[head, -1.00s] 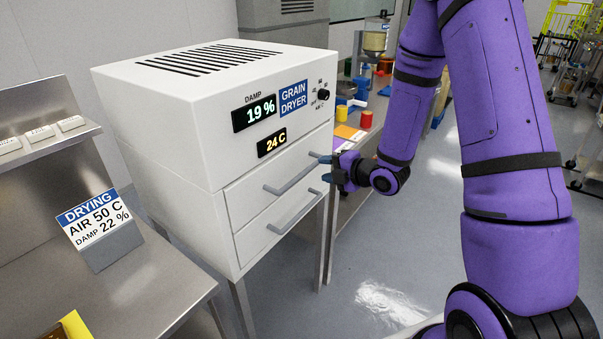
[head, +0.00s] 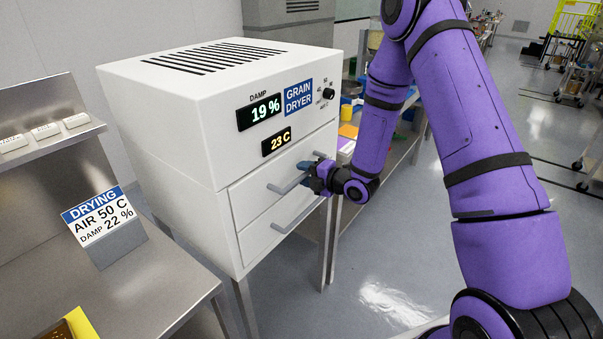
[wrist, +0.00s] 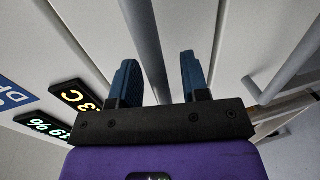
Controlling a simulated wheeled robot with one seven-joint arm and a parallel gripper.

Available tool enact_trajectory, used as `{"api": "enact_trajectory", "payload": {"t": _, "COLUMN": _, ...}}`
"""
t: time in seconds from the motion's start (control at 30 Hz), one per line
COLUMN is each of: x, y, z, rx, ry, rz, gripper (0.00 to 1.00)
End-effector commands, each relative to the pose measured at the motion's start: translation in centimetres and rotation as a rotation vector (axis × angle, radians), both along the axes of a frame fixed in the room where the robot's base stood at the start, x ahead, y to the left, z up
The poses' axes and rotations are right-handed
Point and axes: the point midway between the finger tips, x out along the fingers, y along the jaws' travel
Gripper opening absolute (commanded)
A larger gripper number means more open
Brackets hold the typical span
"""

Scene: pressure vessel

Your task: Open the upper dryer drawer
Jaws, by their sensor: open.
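The white grain dryer (head: 170,130) has two drawers at the lower part of its front. I cannot tell whether either finger touches the bar. The lower drawer's handle (head: 298,215) also shows to the right in the wrist view (wrist: 285,62).
A steel bench (head: 150,290) with a drying sign (head: 100,215) stands at the left. A table with coloured items stands behind my arm at the right. The grey floor (head: 400,255) in front of the dryer is open.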

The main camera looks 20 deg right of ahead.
Motion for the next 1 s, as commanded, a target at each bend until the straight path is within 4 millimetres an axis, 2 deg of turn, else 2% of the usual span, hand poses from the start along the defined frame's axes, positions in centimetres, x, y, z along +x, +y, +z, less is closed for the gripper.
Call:
{"api": "enact_trajectory", "payload": {"t": 0.2, "x": 1.20, "y": 0.87, "z": -0.23, "rx": 0.000, "ry": -0.001, "rz": -0.001, "gripper": 0.42}}
{"api": "enact_trajectory", "payload": {"t": 0.47, "x": 1.31, "y": 0.94, "z": -0.26, "rx": 0.000, "ry": -0.001, "rz": -0.001, "gripper": 0.42}}
{"api": "enact_trajectory", "payload": {"t": 0.5, "x": 1.30, "y": 0.93, "z": -0.26, "rx": 0.000, "ry": -0.001, "rz": -0.001, "gripper": 0.40}}
{"api": "enact_trajectory", "payload": {"t": 0.67, "x": 1.29, "y": 0.93, "z": -0.27, "rx": 0.000, "ry": -0.001, "rz": -0.001, "gripper": 0.03}}
{"api": "enact_trajectory", "payload": {"t": 0.7, "x": 1.29, "y": 0.91, "z": -0.26, "rx": 0.000, "ry": -0.001, "rz": -0.001, "gripper": 0.00}}
{"api": "enact_trajectory", "payload": {"t": 1.0, "x": 1.28, "y": 0.91, "z": -0.26, "rx": 0.000, "ry": -0.001, "rz": -0.001, "gripper": 0.00}}
